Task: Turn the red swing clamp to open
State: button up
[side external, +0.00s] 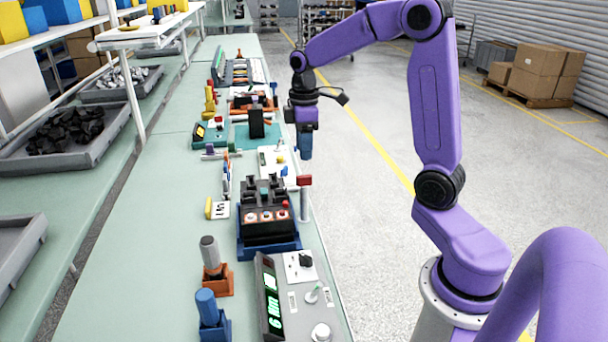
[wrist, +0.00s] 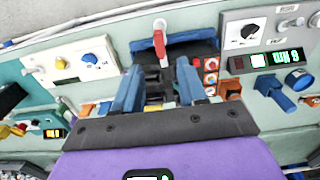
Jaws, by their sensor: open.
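The red swing clamp (side external: 304,181) is a red arm on top of a pale post, at the right side of the black breaker (side external: 266,215). In the wrist view the clamp (wrist: 159,42) shows beyond my fingertips, near the middle top. The breaker sits in a blue holder (side external: 268,250) and has orange-and-white round controls and a red button on its face.
A console with a green display (side external: 270,300) stands at the near end. A grey-handled tool in an orange holder (side external: 215,279) and a blue-handled one in a blue holder (side external: 213,325) stand left of it. Several devices crowd the far bench. The bench's left strip (side external: 150,240) is clear.

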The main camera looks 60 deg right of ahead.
aim_at(304, 176)
notch_tip(304, 176, down, 9)
jog(key=shift+r, duration=0.2)
dwell(0.3)
grip_shut()
